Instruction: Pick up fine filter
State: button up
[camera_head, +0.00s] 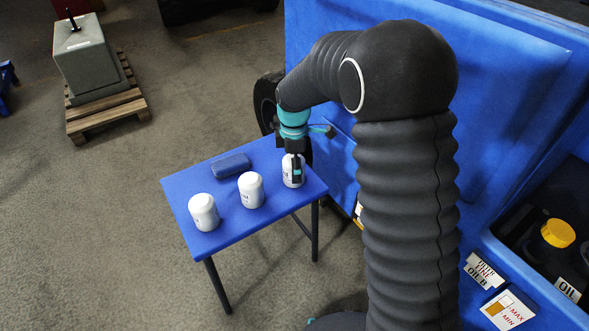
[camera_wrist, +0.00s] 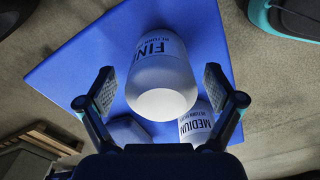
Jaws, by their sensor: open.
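The fine filter (camera_wrist: 163,78) is a white canister with "FINE" printed on it, seen upside down in the wrist view. It stands on the blue table (camera_head: 178,200) and is the rightmost canister (camera_head: 287,172) in the head view, partly hidden by my gripper (camera_head: 296,168). My gripper (camera_wrist: 160,88) is open. Its two fingers are on either side of the fine filter, with a visible gap on each side.
A white canister marked "MEDIUM" (camera_wrist: 197,122) stands close to the fine filter; it also shows in the head view (camera_head: 250,190). Another white canister (camera_head: 204,212) and a dark blue object (camera_head: 231,165) are on the table. A blue machine (camera_head: 480,100) stands right of the table.

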jog(key=shift+f, duration=0.1)
jog(key=c, duration=1.5)
